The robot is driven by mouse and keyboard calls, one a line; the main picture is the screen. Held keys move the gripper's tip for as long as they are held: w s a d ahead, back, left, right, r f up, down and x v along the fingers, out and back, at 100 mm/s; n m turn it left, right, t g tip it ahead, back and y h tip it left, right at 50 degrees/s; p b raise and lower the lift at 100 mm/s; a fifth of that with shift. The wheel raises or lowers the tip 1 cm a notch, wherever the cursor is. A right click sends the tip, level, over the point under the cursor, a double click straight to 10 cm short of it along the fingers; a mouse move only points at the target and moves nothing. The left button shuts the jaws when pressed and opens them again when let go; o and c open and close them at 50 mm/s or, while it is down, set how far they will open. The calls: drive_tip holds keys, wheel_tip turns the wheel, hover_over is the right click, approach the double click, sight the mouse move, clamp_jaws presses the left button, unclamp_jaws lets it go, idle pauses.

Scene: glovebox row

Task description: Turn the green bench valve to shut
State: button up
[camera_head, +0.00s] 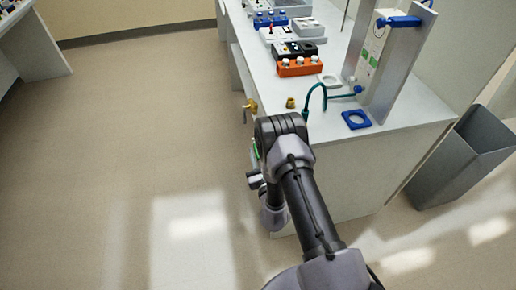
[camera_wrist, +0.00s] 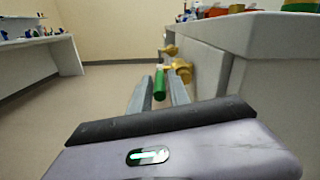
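The green bench valve handle (camera_wrist: 160,86) shows in the wrist view as a short green bar pointing toward me. It sits at a brass valve body (camera_wrist: 182,72) on the side of the bench. My gripper (camera_wrist: 160,82) is at the handle, with one grey finger on each side of it. The fingers are apart, and I cannot tell whether either touches the handle. In the head view my arm mostly hides the gripper and the green handle.
A second brass fitting (camera_wrist: 170,50) lies farther along the bench side; a brass valve (camera_head: 250,105) also shows in the head view. A grey bin (camera_head: 465,155) stands right. Floor at left is clear.

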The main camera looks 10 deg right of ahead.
drive_tip(key=shift+s, duration=0.1)
clamp_jaws()
idle(1.3)
